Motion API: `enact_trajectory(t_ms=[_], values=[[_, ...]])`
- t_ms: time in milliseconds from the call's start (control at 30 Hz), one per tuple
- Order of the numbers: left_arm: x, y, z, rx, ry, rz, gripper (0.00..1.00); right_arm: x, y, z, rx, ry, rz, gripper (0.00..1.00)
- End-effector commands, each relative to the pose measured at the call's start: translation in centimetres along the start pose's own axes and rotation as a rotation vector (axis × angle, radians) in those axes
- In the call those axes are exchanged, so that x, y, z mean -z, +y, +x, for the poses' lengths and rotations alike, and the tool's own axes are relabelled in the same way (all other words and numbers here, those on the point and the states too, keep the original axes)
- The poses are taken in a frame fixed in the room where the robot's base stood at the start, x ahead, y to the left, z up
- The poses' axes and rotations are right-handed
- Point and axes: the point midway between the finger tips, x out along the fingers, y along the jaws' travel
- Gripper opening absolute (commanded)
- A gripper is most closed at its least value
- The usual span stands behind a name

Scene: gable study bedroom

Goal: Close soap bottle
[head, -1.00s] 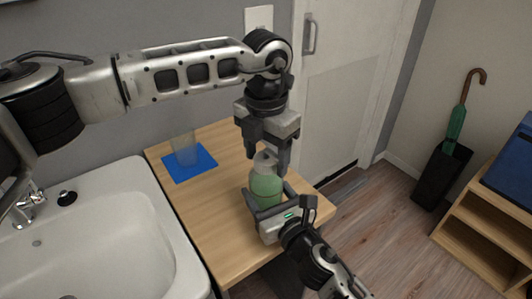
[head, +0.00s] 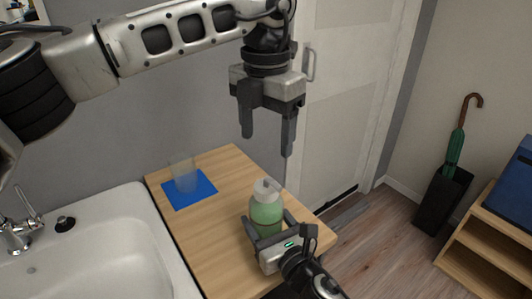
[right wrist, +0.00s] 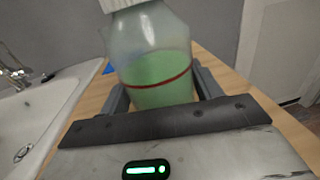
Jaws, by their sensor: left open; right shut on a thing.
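The soap bottle (head: 266,211), translucent with green liquid and a pale cap (head: 267,186) on top, stands upright on the wooden counter. It fills the middle of the right wrist view (right wrist: 155,65), where a red line runs around it and its top is cut off. My right gripper (head: 264,229) is shut on the bottle's lower body from the front. My left gripper (head: 267,145) is open and empty, pointing down above the bottle and clear of it. Whether the cap is fully seated cannot be told.
A clear glass (head: 183,174) stands on a blue mat (head: 203,188) at the counter's (head: 200,232) back left. A white sink (head: 110,255) adjoins on the left. A door (head: 345,100) is behind. An umbrella stand (head: 440,195) and a wooden shelf (head: 480,238) are at right.

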Motion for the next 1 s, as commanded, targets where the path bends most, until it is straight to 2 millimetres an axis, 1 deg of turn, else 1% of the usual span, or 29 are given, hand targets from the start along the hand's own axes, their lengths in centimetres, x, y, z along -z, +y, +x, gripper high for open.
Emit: enact_trajectory(t_ms=[33,133,400,433,500,833,933,1000], values=[[0.0,0.0,-0.4,0.0,-0.001,0.0,0.68,0.0,0.0,0.0,0.0,0.001,0.001,0.0],[0.0,0.0,-0.8,0.0,-0.001,0.0,0.68,0.0,0.0,0.0,0.0,0.001,0.001,0.0],[0.0,0.0,-0.9,0.0,0.0,0.001,0.68,0.0,0.0,0.0,0.0,0.001,0.001,0.0],[0.0,0.0,-0.9,0.0,0.0,0.001,0.68,0.0,0.0,0.0,0.0,0.001,0.001,0.72],[0.0,0.0,-0.9,0.0,0.0,0.0,0.68,0.0,0.0,0.0,0.0,0.001,0.001,0.89],[0.0,0.0,-0.8,0.0,0.0,0.0,0.68,0.0,0.0,-0.3,0.0,0.0,0.0,0.89],[0.0,0.0,-0.7,0.0,0.0,0.0,0.68,0.2,0.0,-1.3,0.0,0.002,-0.001,0.89],[0.0,0.0,-0.7,0.0,0.0,0.0,0.68,0.2,0.0,-2.5,-0.001,0.003,0.0,0.89]])
